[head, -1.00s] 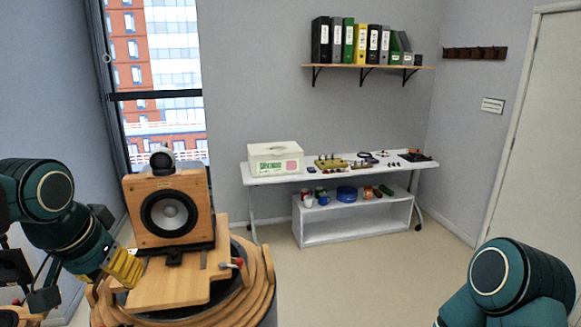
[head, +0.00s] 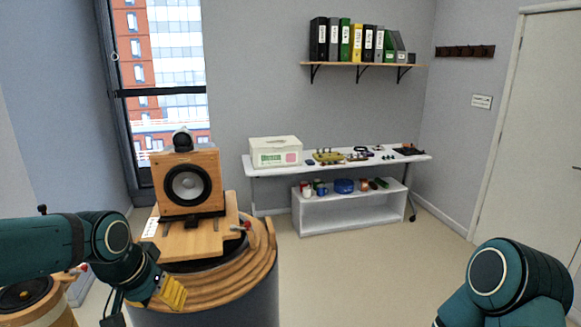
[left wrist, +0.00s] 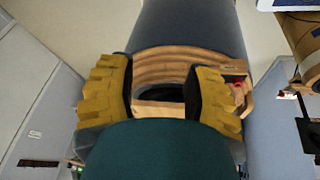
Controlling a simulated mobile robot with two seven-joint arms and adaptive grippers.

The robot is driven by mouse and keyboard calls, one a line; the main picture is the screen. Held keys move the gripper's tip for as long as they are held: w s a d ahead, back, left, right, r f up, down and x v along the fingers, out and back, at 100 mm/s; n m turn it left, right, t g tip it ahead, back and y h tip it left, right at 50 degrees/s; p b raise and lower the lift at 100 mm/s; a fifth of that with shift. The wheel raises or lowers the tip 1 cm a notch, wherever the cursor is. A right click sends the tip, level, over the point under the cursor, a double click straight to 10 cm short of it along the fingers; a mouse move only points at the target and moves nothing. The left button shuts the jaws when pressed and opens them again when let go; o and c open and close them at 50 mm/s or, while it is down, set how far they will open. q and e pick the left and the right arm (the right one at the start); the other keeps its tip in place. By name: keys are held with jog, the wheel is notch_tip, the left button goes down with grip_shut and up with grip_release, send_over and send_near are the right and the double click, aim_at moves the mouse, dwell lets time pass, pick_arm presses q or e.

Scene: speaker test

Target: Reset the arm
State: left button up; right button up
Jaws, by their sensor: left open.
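My left arm comes in from the left in the head view, with its left gripper (head: 172,292) low in front of the round wooden stand (head: 262,262). The yellow fingers are apart and empty in the left wrist view (left wrist: 162,98), with the stand's layered wooden rim (left wrist: 180,58) showing beyond the gap. A wooden speaker (head: 205,165) with a dark round cone stands upright on a wooden board on the stand, apart from the gripper. My right arm shows at the lower right of the head view, but its gripper is out of view.
A white table (head: 350,163) with a cream box (head: 275,151) and small parts stands at the back wall, above a low white shelf unit (head: 345,223). A wall shelf (head: 345,64) holds several binders. The floor (head: 370,270) at centre right is clear.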

pick_arm(q)
jog(key=s+d+f+n+g+h+b, duration=0.1)
jog(key=d+f, duration=0.4)
jog(key=f, duration=0.8)
jog(key=s+d+f+h+b, duration=0.1)
jog(key=d+f, duration=0.4)
jog(key=f, duration=0.7)
jog(key=s+d+f+n+b, duration=0.1)
jog(key=s+d+f+n, duration=0.1)
jog(key=s+f, duration=0.7)
notch_tip(320, 180, down, 5)
jog(key=shift+s+d+r+g, duration=0.15)
jog(key=shift+s+d+g, duration=0.25)
jog(key=shift+d, duration=0.5)
